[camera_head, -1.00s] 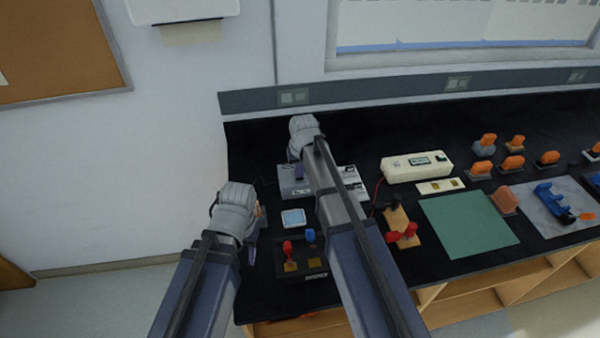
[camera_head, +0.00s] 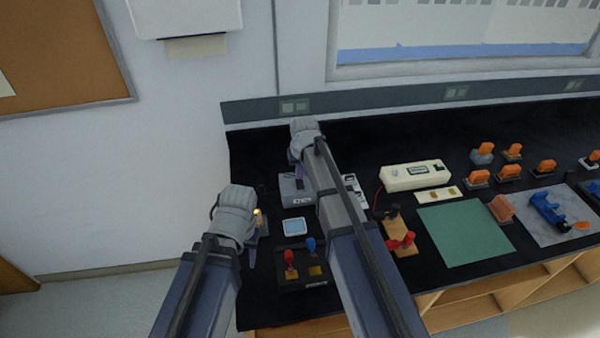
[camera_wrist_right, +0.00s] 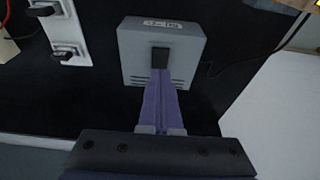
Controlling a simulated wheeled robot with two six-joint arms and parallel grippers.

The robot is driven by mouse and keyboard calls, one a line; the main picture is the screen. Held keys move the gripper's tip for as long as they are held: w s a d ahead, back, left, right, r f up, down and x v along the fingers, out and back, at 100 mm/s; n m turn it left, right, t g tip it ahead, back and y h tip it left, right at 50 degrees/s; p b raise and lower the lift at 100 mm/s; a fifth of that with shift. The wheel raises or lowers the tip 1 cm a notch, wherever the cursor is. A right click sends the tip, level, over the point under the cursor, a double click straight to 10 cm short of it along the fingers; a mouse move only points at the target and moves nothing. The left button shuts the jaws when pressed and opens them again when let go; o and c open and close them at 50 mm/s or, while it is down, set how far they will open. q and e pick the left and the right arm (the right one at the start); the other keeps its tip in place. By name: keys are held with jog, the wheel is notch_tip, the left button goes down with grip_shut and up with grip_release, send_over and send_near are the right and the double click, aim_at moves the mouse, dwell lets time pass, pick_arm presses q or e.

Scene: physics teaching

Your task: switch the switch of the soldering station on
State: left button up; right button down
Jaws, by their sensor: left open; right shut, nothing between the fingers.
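A grey box with a label and vent slots (camera_wrist_right: 187,62), which looks like the soldering station, stands on the black bench. It also shows in the head view (camera_head: 289,194), partly hidden by my right arm. A black switch (camera_wrist_right: 160,54) sits on its face. My right gripper (camera_wrist_right: 160,72) is shut and empty, its purple fingertips at the lower edge of the switch. I cannot tell whether they touch it. It shows above the box in the head view (camera_head: 299,172). My left gripper (camera_head: 257,238) is open at the bench's left end, its fingers largely hidden by its wrist.
A white panel with black switches (camera_wrist_right: 66,32) stands beside the box. A small orange-tipped thing (camera_head: 258,213) is by my left gripper. A board with red and blue knobs (camera_head: 290,283), a beige meter (camera_head: 415,175) and a green mat (camera_head: 465,234) lie nearby.

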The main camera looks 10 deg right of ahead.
jog(key=s+p+v, duration=0.2)
jog(key=p+v, duration=0.7)
jog(key=v, duration=0.2)
jog(key=shift+f, duration=0.3)
jog(key=shift+s+f, duration=0.1)
